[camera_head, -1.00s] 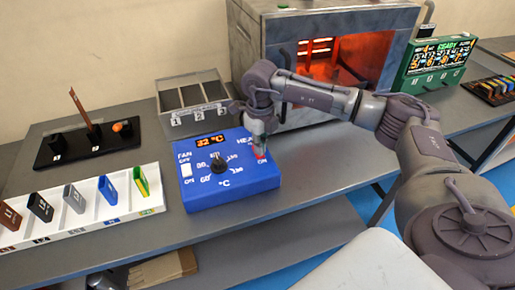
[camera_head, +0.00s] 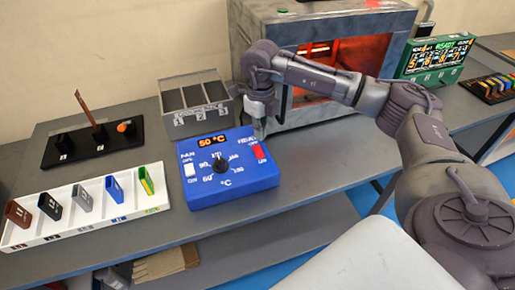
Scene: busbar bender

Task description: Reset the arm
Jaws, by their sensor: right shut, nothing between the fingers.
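My right arm reaches in from the right, and my right gripper (camera_head: 260,128) is shut and empty. It points down just above the back right part of the blue control box (camera_head: 232,183), near the red heat switch (camera_head: 259,152); I cannot tell whether it touches the box. The box has a black dial (camera_head: 219,166), a white fan switch (camera_head: 189,169) and a display (camera_head: 212,142) reading 50 °C. My left gripper is not in view.
A grey oven (camera_head: 262,35) with a glowing inside stands behind the arm. A three-slot grey bin (camera_head: 190,117), a black stand (camera_head: 88,145) and a white tray (camera_head: 90,224) with several coloured pieces are at the left. A green display panel (camera_head: 435,58) stands at the right.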

